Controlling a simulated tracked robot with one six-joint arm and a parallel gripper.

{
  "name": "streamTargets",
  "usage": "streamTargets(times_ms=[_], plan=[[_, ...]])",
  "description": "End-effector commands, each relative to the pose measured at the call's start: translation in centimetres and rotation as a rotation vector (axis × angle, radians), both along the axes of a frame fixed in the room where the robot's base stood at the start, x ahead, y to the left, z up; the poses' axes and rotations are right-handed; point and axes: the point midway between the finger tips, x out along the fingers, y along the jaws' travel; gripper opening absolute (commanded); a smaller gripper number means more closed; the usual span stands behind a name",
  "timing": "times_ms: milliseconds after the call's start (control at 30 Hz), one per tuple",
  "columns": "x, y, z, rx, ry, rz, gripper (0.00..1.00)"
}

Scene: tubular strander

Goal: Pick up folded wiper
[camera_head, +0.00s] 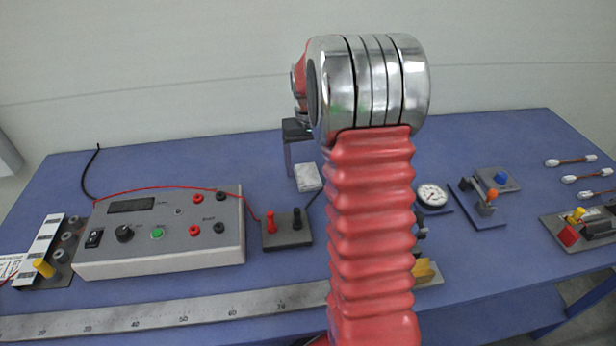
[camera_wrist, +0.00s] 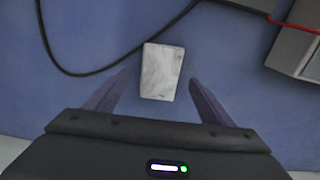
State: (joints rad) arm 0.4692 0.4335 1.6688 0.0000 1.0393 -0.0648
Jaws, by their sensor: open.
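The folded wiper, a small pale grey-white rectangular pad (camera_head: 308,178), lies flat on the blue table top in the middle. In the wrist view the wiper (camera_wrist: 162,70) is between and slightly beyond the tips of my gripper (camera_wrist: 159,77). The two fingers are spread wide, one on each side of the pad, with a gap on both sides; neither appears to touch it. In the head view my gripper's dark body shows behind the wiper, partly hidden by my red-sleeved arm. The height of the fingertips above the table is hard to tell.
A black cable (camera_wrist: 100,72) curves past the wiper. A terminal block (camera_head: 287,232) with red and black posts is just in front, beside a grey meter box (camera_head: 165,235). A long steel ruler (camera_head: 180,312) runs along the front. A dial gauge (camera_head: 432,196) stands right.

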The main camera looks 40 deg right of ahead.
Motion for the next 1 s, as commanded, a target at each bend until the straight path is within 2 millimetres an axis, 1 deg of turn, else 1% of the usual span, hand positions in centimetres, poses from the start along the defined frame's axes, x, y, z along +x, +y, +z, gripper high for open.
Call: streamTargets(times_ms=[33,100,233,767,867,1000], plan=[[0.0,0.1,-0.9,0.001,0.003,0.0,0.77],[0.0,0.1,-1.7,0.001,0.003,-0.001,0.77],[0.0,0.0,-2.6,0.0,0.001,-0.001,0.77],[0.0,0.0,-2.6,0.0,0.0,-0.001,0.77],[0.0,0.0,-2.6,0.0,0.0,-0.001,0.71],[0.0,0.0,-2.6,0.0,0.0,-0.001,0.61]])
